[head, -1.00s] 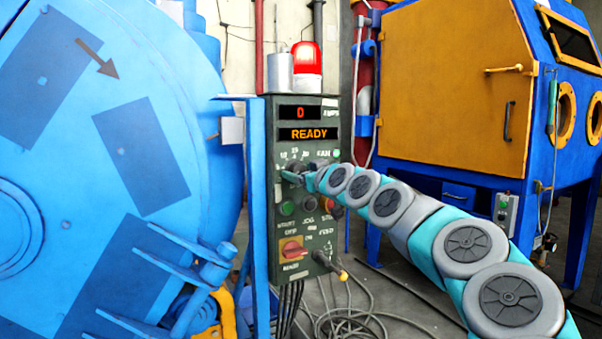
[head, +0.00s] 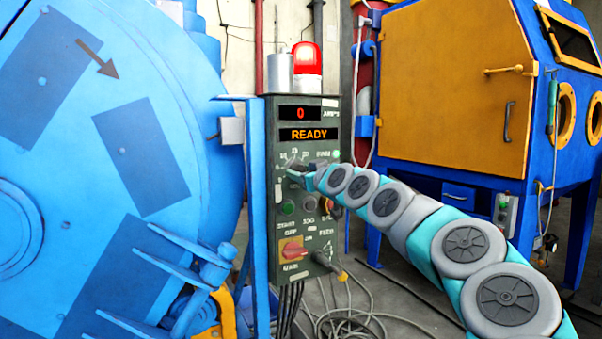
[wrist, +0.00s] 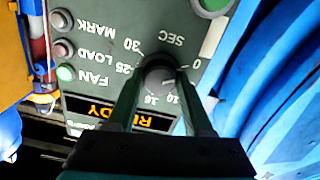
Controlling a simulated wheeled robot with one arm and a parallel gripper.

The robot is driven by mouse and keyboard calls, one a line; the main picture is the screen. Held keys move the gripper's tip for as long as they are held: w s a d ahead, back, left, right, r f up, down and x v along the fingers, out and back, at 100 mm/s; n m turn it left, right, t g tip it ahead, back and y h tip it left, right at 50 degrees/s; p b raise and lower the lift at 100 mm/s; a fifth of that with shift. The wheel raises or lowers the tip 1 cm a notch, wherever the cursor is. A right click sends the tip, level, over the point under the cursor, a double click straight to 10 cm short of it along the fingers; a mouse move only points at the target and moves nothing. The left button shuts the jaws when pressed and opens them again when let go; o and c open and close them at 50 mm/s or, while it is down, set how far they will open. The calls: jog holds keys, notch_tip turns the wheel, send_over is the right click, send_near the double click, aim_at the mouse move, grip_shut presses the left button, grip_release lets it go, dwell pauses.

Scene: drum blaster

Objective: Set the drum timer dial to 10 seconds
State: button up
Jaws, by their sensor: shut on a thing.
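The drum timer dial is a round knob (wrist: 158,72) on the grey-green control panel, ringed by numbers from 0 to 30 with SEC beside them, upside down in the wrist view. A short white mark on the knob seems to point between 0 and 10; its exact setting is hard to read. My gripper (wrist: 162,78) is shut on the knob, one finger on each side. In the head view my gripper (head: 294,174) is at the panel's upper middle and hides most of the dial.
The control panel (head: 275,222) reads 0 and READY. The blue drum (head: 205,120) stands close at left; a blue and orange cabinet (head: 450,90) stands behind at right.

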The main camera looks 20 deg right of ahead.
jog(key=shift+m, duration=0.3)
grip_shut()
jog(key=m+p, duration=0.1)
jog(key=m, duration=0.1)
jog(key=shift+r+m, duration=0.1)
jog(key=shift+m, duration=0.3)
jog(key=m+p, duration=0.2)
jog(key=m, duration=0.3)
jog(key=m+p, duration=0.2)
jog(key=m, duration=0.1)
jog(key=shift+r, duration=0.1)
jog(key=shift+f+m+p, duration=0.2)
jog(key=shift+m+p, duration=0.9)
jog(key=shift+m, duration=1.1)
jog(key=o, duration=1.2)
grip_release()
jog(key=shift+o, duration=0.2)
